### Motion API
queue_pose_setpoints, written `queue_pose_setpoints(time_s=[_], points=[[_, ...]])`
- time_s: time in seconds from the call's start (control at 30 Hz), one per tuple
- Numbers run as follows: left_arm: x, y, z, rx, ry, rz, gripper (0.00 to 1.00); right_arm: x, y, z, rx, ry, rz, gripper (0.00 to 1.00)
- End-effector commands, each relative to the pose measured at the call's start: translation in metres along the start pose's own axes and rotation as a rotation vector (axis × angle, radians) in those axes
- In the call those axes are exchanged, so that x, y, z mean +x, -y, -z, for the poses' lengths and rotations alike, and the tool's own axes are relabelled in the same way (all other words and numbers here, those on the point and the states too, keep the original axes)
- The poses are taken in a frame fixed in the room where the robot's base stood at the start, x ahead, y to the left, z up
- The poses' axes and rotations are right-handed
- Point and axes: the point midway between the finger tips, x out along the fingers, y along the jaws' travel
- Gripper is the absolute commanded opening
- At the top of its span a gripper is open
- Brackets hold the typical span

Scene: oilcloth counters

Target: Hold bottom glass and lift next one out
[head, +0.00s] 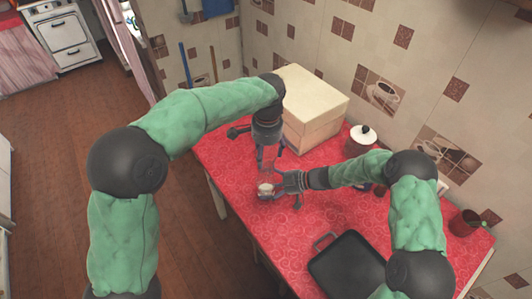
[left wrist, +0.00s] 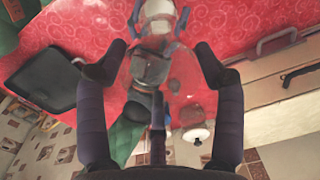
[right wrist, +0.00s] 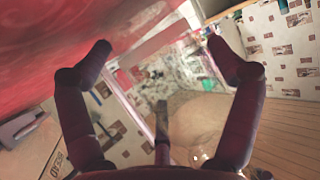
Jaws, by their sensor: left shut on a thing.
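A clear glass (head: 268,160) hangs upright under my left gripper (head: 267,145) above the red counter. In the left wrist view the two fingertips of my left gripper (left wrist: 158,62) are shut on the clear glass (left wrist: 152,68). A whitish glass bottom (head: 265,188) shows just below it, low over the counter; I cannot tell the single glasses apart. My right gripper (head: 284,187) is low beside it, coming in from the right.
A cream box (head: 312,105) stands behind the grippers against the wall. A white-lidded jar (head: 361,139) is right of it. A black square pan (head: 347,266) lies at the front, and a dark red mug (head: 464,223) at the right. The red counter (head: 225,160) is bare at the left.

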Motion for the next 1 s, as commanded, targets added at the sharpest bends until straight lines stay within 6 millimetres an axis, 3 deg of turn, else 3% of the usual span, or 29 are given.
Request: queue_pose_setpoints(time_s=[0.47, 1.0], points=[[0.000, 0.000, 0.000, -0.001, -0.001, 0.001, 0.10, -0.006, -0.001, 0.002, 0.000, -0.004, -0.002, 1.00], [0.000, 0.000, 0.000, -0.001, -0.001, 0.001, 0.10, -0.100, -0.001, 0.000, 0.001, -0.003, -0.003, 1.00]])
